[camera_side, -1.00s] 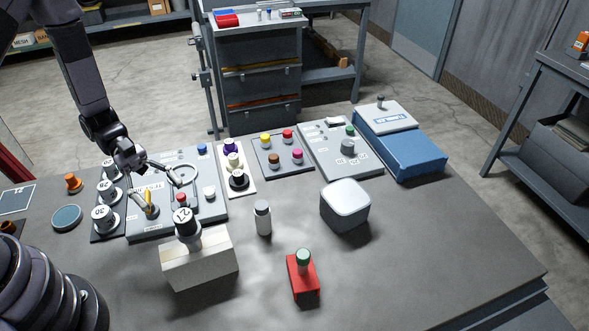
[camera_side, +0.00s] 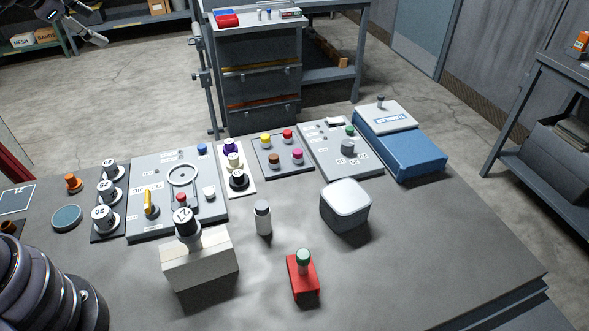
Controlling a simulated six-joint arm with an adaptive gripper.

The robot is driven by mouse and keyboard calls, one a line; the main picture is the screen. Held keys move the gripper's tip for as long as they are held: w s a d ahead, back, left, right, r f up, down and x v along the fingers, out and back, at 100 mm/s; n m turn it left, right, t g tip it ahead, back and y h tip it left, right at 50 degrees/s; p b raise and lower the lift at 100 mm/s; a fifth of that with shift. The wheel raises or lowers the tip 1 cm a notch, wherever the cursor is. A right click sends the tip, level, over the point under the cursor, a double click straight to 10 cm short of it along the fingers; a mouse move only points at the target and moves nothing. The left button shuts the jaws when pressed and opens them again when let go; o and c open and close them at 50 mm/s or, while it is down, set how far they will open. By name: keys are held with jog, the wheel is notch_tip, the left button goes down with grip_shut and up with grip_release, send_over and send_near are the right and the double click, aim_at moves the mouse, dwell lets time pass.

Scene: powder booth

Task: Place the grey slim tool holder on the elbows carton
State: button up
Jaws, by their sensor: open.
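My gripper (camera_side: 92,36) is at the top left edge, raised over the floor and away from the table. Its fingers look apart and nothing shows between them. I cannot pick out for certain a grey slim tool holder. A small grey cylinder with a dark top (camera_side: 263,218) stands upright on the table, apart from other things. No carton with a readable elbows label shows.
A pale block with a dark-topped knob (camera_side: 199,262), a red block with a green knob (camera_side: 303,278) and a grey box with a white lid (camera_side: 345,205) stand on the table. Control panels (camera_side: 150,232) and a blue case (camera_side: 412,157) line the back. The right front is clear.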

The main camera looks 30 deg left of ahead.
jog(key=s+d+n+g+h, duration=0.1)
jog(key=s+d+n+g, duration=0.1)
jog(key=s, duration=0.8)
jog(key=s+d+r+n+g+h, duration=0.1)
jog(key=s+d+n, duration=0.3)
jog(key=s, duration=0.6)
jog(key=shift+d+n+g, duration=0.25)
jog(key=shift+n+g, duration=0.15)
